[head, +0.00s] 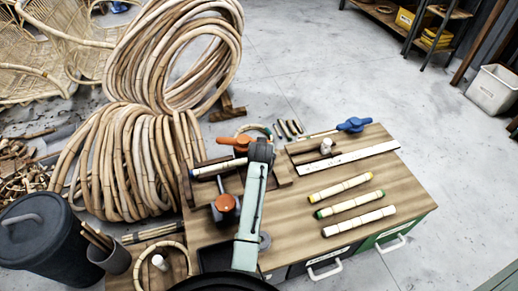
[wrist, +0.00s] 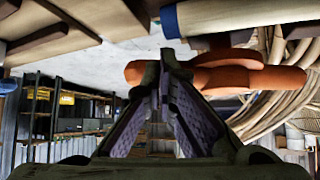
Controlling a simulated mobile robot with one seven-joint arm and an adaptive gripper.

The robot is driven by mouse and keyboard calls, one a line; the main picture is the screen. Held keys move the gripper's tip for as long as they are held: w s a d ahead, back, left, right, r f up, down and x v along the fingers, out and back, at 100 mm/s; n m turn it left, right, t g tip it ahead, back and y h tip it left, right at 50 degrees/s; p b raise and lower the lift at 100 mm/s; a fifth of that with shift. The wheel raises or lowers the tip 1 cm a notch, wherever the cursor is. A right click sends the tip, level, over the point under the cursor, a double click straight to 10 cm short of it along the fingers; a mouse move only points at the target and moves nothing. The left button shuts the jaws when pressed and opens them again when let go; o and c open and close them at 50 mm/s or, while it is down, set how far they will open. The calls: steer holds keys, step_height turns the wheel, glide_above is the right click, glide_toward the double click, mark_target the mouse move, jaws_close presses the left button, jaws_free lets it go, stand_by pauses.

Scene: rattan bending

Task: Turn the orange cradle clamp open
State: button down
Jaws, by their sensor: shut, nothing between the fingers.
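The orange cradle clamp (head: 235,142) is at the back left of the wooden workbench, beside my gripper. In the wrist view its rounded orange handle (wrist: 245,79) runs sideways behind and right of my fingertips. My gripper (wrist: 165,62) is shut with nothing between its fingers. The fingertips overlap the left part of the handle in that view; I cannot tell whether they touch it. In the head view my arm hides the right end of the clamp. A pale rattan pole with a blue end (head: 218,168) lies just in front of the clamp.
A second orange knob (head: 225,204) stands nearer the bench front. Three banded rattan pieces (head: 340,189) lie on the right of the workbench (head: 300,222). A blue-handled tool (head: 353,125) is at the back. Large rattan coils (head: 128,160) stand left of the bench.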

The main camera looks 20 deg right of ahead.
steer(key=shift+w+d, duration=0.85)
steer(key=shift+d, duration=0.05)
stand_by(0.3)
